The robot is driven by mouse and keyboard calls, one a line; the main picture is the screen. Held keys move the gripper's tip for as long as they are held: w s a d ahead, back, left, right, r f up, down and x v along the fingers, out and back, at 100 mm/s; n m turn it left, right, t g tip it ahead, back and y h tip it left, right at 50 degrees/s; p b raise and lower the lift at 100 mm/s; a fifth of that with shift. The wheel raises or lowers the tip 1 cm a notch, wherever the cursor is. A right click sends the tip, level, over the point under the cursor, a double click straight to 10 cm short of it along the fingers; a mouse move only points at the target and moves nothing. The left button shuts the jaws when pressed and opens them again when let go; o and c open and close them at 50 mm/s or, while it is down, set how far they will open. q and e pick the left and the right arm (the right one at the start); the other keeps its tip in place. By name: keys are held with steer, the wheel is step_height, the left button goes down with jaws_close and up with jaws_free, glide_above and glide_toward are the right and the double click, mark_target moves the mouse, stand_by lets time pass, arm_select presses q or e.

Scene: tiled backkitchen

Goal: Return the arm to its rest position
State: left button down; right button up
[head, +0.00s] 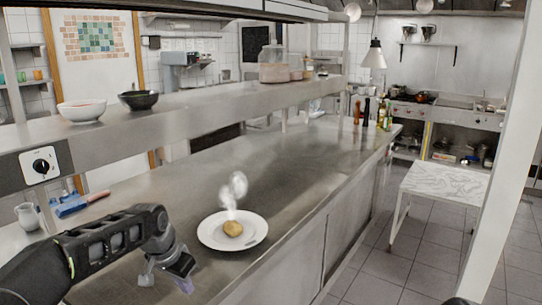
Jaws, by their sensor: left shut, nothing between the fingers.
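My left arm comes in from the lower left over the steel counter (290,165). My left gripper (168,281) hangs at its end, pointing down, shut and empty, to the left of and nearer than a white plate (209,236). A small brown-yellow food item (233,229) lies on the plate, with pale steam-like wisps above it. The gripper is apart from the plate. My right gripper is not in view.
A raised steel shelf (200,100) holds a white bowl (82,109) and a dark bowl (138,99). A small pitcher (28,215) and a blue item (70,205) are at left. Bottles (385,115) stand at the far end. A white table (445,182) is at right.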

arm_select(q)
steer(key=s+d+f+n+h, duration=0.1)
steer(key=s+d+f, duration=0.1)
steer(key=d+f, duration=0.35)
steer(key=s+d+f+n+t+h, duration=0.1)
steer(key=s+d+f+n, duration=0.1)
steer(key=f, duration=0.7)
steer(key=s+d+f+n+h, duration=0.1)
steer(key=s+d+f, duration=0.2)
steer(key=f, duration=0.4)
steer(key=s+d+f+n+g, duration=0.1)
steer(key=s+f, duration=0.3)
steer(key=s, duration=0.5)
steer(key=s+d+f+n+g, duration=0.1)
steer(key=s+f, duration=0.4)
steer(key=s, duration=0.4)
steer(key=s+d+f+n+g, duration=0.1)
steer(key=s+f, duration=0.4)
steer(key=s, duration=0.4)
steer(key=shift+d+f+g, duration=0.15)
steer(key=shift+f+g, duration=0.1)
steer(key=shift+g, duration=0.05)
